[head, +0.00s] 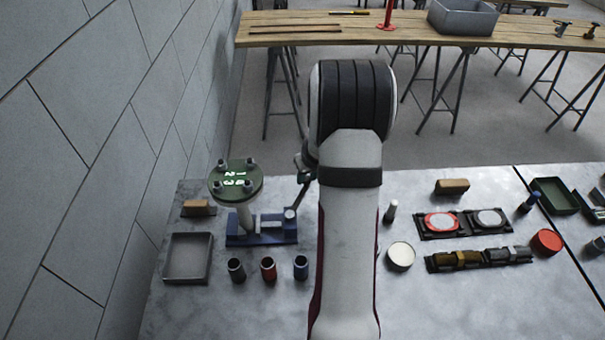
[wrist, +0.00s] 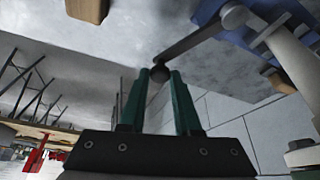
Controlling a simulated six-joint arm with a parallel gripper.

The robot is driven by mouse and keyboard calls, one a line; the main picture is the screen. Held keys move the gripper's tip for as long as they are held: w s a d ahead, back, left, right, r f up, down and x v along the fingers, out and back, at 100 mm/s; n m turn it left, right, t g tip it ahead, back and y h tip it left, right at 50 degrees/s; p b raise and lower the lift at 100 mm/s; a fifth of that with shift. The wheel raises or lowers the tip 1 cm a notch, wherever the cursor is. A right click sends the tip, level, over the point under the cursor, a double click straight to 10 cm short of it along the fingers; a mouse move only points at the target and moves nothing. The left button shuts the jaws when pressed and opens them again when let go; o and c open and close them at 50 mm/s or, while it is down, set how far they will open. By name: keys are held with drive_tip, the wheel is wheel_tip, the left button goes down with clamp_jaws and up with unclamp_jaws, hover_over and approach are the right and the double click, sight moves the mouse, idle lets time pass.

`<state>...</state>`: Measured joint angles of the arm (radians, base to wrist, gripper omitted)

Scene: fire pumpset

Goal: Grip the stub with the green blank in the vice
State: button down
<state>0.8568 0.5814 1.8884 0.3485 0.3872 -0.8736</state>
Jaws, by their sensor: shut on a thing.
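The green blank (head: 236,181), a round disc with several upright bolts and white markings, sits on top of the pale stub (head: 244,217). The stub stands upright at the left part of the blue vice (head: 262,239); I cannot tell whether the jaws touch it. The vice's lever (head: 300,194) rises at its right end, tilted up to the right. In the wrist view, my gripper (wrist: 160,78) is shut on the dark ball end of the lever (wrist: 203,38), between green fingers. The stub also shows there (wrist: 291,62).
A grey tray (head: 187,258) lies left of the vice, by the wall. Three small cups, the middle one red (head: 268,269), stand before the vice. A wooden block (head: 198,208) lies behind the tray. Discs (head: 441,222) and fittings (head: 458,260) lie to the right.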

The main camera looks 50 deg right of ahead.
drive_tip(key=shift+s+m+g+h, duration=0.3)
drive_tip(key=shift+s+m+h, duration=0.1)
drive_tip(key=shift+s+m, duration=0.75)
drive_tip(key=shift+s+m+g+h, duration=0.35)
drive_tip(key=shift+s+m, duration=0.45)
drive_tip(key=shift+m, duration=0.55)
drive_tip(key=c, duration=0.6)
unclamp_jaws()
drive_tip(key=v, duration=1.5)
drive_tip(key=shift+r, duration=0.35)
drive_tip(key=shift+s, duration=0.1)
